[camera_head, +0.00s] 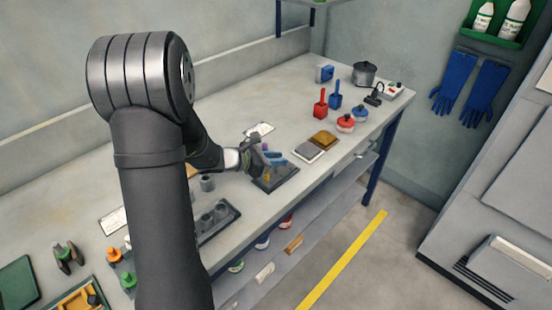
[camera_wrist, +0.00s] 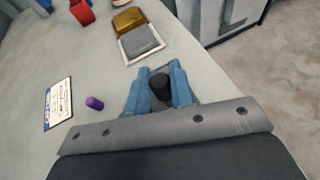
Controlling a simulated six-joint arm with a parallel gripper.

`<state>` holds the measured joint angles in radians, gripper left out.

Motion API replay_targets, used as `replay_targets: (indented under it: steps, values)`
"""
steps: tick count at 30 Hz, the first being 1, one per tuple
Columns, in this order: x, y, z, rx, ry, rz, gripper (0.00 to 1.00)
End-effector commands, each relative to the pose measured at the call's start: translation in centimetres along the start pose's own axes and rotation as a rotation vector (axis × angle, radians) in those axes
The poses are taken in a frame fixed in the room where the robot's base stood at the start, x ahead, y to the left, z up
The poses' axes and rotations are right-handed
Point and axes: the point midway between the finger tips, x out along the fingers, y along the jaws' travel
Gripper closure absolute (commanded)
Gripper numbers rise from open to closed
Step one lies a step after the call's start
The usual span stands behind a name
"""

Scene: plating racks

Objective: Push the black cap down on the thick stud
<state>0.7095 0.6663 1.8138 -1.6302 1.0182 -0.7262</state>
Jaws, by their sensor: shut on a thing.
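My gripper (camera_head: 275,159) is over the dark rack plate (camera_head: 287,178) near the front edge of the bench. In the wrist view, its blue fingers (camera_wrist: 160,88) are shut on the black cap (camera_wrist: 160,84), one finger on each side. Part of the dark plate (camera_wrist: 145,75) shows beyond the fingertips. The thick stud cannot be made out; the cap and fingers cover that spot in the wrist view. Whether the cap touches a stud cannot be told. A small yellow piece (camera_head: 267,177) shows below the fingers.
A purple cap (camera_wrist: 95,102) lies on the bench beside a white card (camera_wrist: 58,103). A grey and a brown pad (camera_head: 323,139) lie beyond the plate. A dark tray with grey cups (camera_head: 216,217) stands nearer. The bench between the card and pads is clear.

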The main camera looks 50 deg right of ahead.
Motion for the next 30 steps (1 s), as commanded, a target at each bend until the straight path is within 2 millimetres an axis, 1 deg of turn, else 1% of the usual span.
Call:
replay_targets:
  steps: [16,30]
  values:
    - [0.0,0.0,-0.1,0.003,0.0,-0.007,1.0]
    - [0.5,0.0,-1.1,0.002,0.0,-0.007,1.0]
